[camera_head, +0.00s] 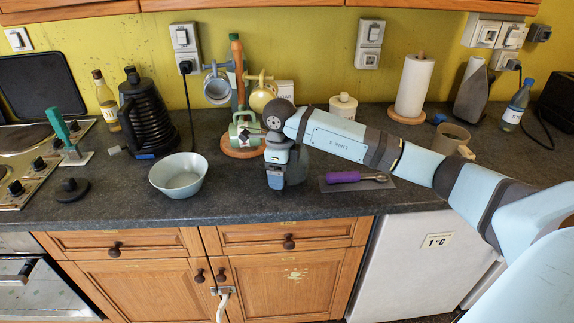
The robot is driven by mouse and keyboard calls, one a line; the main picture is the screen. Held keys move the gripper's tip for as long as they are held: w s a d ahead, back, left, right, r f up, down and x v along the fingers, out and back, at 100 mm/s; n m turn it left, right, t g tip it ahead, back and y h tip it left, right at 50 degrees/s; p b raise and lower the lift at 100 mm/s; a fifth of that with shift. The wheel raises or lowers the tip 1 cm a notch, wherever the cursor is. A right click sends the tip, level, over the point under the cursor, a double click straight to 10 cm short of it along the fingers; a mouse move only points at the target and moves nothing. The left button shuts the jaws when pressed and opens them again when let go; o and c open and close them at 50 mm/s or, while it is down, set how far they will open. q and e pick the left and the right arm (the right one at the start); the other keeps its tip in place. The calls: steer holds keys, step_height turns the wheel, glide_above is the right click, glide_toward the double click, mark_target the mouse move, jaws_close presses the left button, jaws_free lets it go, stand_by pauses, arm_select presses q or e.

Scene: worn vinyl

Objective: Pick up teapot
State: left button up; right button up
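My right arm reaches in from the right, and my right gripper (276,184) points down just above or at the worktop, right of the pale bowl. A dark blue-grey rounded shape (296,168) shows directly behind and beside the gripper. It may be the teapot, but the arm hides most of it and I cannot tell. Whether the fingers are apart or closed on it does not show. A black ribbed kettle-like pot (148,118) stands upright at the back left, well away from the gripper. My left gripper is not in view.
A pale bowl (179,176) stands left of the gripper. A mug tree with mugs (239,85) stands behind. A purple-handled tool (352,177) lies on a grey mat to the right. A paper towel roll (413,88) and a beige mug (451,138) stand farther right.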

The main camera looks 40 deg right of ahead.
steer(key=shift+r, duration=0.1)
step_height(320, 180, up, 20)
stand_by(0.6)
stand_by(1.2)
